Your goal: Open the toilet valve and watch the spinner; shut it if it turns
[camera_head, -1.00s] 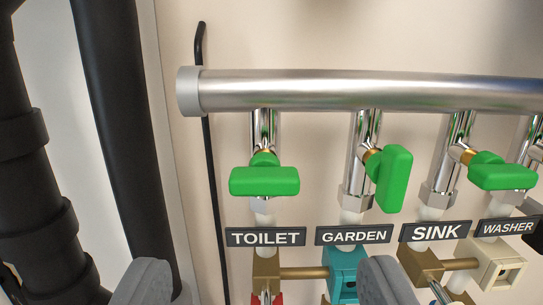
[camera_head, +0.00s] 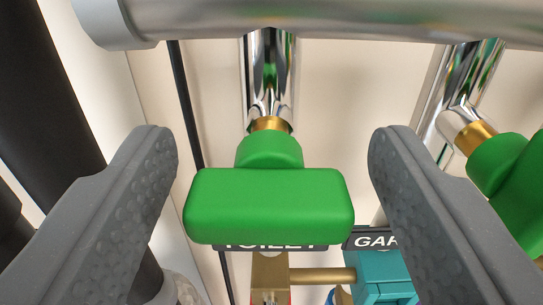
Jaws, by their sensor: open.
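The green toilet valve handle (camera_head: 268,205) lies crosswise to its vertical chrome pipe, in the middle of the view. The toilet label (camera_head: 270,247) is mostly hidden behind it. My gripper (camera_head: 272,150) is open, with one grey finger on each side of the handle and a gap on both sides. Below the label a brass block (camera_head: 269,272) shows. A small part of something red and silver shows under it at the bottom edge; I cannot tell whether it is the spinner or whether it turns.
The garden valve's green handle (camera_head: 515,180) is close at the right, beyond my right finger. The thick chrome manifold pipe (camera_head: 330,18) runs across the top. A teal block (camera_head: 383,278) sits below the garden label (camera_head: 372,240). Dark pipes stand at the left.

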